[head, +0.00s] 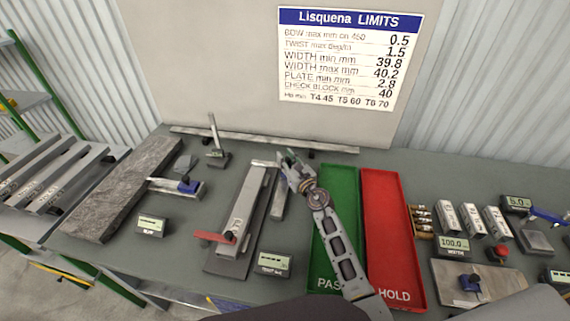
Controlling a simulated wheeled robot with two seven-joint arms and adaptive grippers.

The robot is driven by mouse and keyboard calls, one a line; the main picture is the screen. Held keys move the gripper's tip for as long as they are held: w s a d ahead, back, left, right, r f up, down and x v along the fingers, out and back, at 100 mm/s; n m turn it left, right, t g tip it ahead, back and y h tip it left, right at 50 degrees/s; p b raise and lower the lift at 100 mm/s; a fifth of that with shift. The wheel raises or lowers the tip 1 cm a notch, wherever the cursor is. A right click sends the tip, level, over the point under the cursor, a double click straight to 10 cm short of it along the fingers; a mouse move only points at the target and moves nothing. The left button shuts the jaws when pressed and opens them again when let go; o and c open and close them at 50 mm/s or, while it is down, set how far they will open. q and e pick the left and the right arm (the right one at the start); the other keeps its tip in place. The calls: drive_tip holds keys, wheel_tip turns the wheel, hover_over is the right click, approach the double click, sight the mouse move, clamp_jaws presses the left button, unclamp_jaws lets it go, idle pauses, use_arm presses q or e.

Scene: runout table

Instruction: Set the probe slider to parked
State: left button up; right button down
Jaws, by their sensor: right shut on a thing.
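My right gripper (287,162) reaches in from the lower right to the far right corner of the twist fixture. It is shut on a small part there, which I take to be the probe slider; the jaws hide it, and its setting cannot be read. The fixture's base plate (226,265) lies on the table, with a long pale bar (247,205) on it, a crosspiece at its far end and a red arm (211,237) with a dark knob at its near end. A grey strip (279,200) shows just below the gripper. My left gripper is out of view.
A green PASS tray (326,270) and a red HOLD tray (395,235) lie right of the fixture, under and beside my right arm. A display box (274,264) stands near the front. A stone slab (125,190) and a dark stand (217,155) are left.

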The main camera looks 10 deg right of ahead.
drive_tip(key=w, duration=0.1)
drive_tip(key=w+d, duration=0.1)
drive_tip(key=w, duration=0.1)
drive_tip(key=w+d, duration=0.1)
drive_tip(key=shift+w, duration=0.25)
drive_tip(key=shift+w+d, duration=0.15)
drive_tip(key=shift+w, duration=0.15)
drive_tip(key=shift+r, duration=0.1)
drive_tip(key=c, duration=1.4)
unclamp_jaws()
drive_tip(key=shift+c, duration=0.2)
drive_tip(key=shift+o, duration=1.4)
drive_tip(key=shift+w, duration=0.2)
drive_tip(key=v, duration=1.2)
